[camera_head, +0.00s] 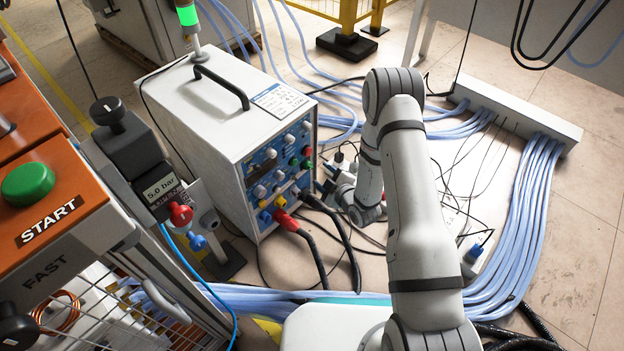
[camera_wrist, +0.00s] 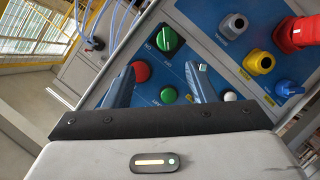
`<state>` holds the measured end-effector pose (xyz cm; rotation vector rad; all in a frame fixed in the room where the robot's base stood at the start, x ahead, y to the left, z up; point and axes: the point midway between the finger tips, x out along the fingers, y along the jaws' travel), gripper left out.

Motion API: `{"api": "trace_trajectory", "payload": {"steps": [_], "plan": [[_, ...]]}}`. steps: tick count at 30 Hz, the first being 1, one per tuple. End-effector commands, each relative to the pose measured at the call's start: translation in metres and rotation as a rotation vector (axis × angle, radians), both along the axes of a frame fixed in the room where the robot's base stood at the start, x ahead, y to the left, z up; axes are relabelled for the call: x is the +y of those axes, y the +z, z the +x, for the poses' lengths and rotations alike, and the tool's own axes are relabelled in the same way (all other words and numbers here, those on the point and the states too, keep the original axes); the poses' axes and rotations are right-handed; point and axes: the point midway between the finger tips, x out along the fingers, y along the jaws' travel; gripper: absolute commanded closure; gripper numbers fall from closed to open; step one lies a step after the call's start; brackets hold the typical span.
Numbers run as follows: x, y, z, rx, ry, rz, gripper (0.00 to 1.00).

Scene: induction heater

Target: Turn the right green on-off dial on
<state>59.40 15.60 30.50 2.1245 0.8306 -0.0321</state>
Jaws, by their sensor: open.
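The heater's blue front panel (camera_wrist: 205,50) fills the upper part of the wrist view. A large green dial (camera_wrist: 167,41) with a raised grip bar and small white lettering beside it sits beyond my fingertips. I cannot tell whether it is on or off. My gripper (camera_wrist: 161,68) is open and empty, its two blue fingers spread towards the panel. The dial lies ahead of the gap between them, apart from both. In the head view the heater's panel (camera_head: 254,172) shows several small green knobs on its right side; my gripper is mostly hidden by my arm there.
A red button (camera_wrist: 141,71) is close beside the left finger. A smaller green button (camera_wrist: 168,95) shows between the fingers. Yellow, blue and red plugs (camera_wrist: 259,62) stick out at the right. Cables (camera_head: 335,235) hang from the heater (camera_head: 215,110) in the head view.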

Motion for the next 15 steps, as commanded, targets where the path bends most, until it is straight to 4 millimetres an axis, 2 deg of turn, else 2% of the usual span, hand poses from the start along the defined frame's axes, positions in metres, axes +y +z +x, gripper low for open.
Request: {"api": "trace_trajectory", "payload": {"steps": [1,5,15], "plan": [[0.002,-0.011,-0.003,-0.010,0.007,0.005,0.49],[0.007,-0.018,-0.001,-0.028,0.016,0.012,0.49],[0.036,-0.032,0.039,-0.029,0.017,0.012,0.49]]}}
